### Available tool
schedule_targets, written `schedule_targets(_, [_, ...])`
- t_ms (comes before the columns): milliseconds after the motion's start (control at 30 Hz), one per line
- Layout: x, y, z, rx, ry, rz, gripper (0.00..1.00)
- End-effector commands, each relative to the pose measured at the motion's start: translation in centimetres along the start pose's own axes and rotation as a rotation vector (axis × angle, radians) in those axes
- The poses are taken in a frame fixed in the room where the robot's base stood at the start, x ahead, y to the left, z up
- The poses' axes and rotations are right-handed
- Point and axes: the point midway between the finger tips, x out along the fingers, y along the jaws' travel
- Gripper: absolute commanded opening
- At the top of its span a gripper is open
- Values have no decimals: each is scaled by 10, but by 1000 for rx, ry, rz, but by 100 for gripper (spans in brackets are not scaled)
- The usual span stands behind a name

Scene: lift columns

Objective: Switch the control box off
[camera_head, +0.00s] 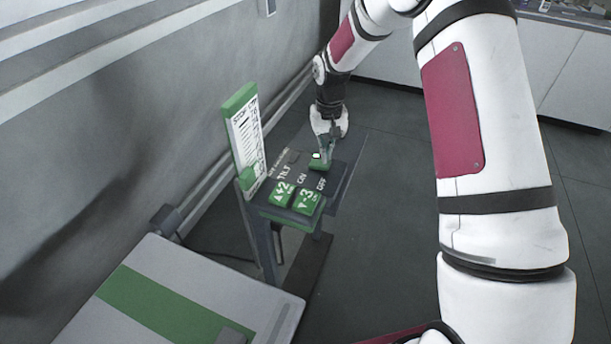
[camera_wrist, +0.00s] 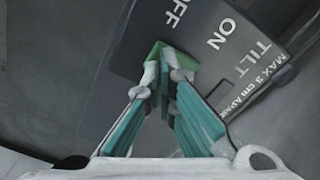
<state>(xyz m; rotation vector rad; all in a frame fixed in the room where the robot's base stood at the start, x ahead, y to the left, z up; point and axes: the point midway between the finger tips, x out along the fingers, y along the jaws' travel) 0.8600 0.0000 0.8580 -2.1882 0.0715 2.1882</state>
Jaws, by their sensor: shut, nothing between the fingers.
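The control box (camera_head: 343,170) is a dark panel on a stand, lettered TILT, ON and OFF, and its face also shows in the wrist view (camera_wrist: 122,72). Its green switch (camera_head: 317,163) sits at the panel's far end, by the ON and OFF words. In the wrist view the green switch (camera_wrist: 186,60) is partly hidden behind my fingertips. My gripper (camera_head: 327,147) is shut and empty, pointing down at the switch. In the wrist view its teal fingers (camera_wrist: 164,68) meet at the switch. They look to be at or touching it; I cannot tell contact or the switch's position for sure.
Green +2 (camera_head: 281,192) and -3 (camera_head: 308,200) buttons are on the near end of the panel. A green-framed sign (camera_head: 245,135) stands upright at its left, near the wall. A grey platform with a green stripe (camera_head: 160,305) is at front left. Floor right of the stand is clear.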

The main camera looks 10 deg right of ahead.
Motion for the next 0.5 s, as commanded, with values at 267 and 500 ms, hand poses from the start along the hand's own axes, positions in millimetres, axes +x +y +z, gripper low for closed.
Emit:
schedule_targets(267, [2,0,0,0,0,0,0])
schedule_targets(500, [5,0,0,0,0,0,0])
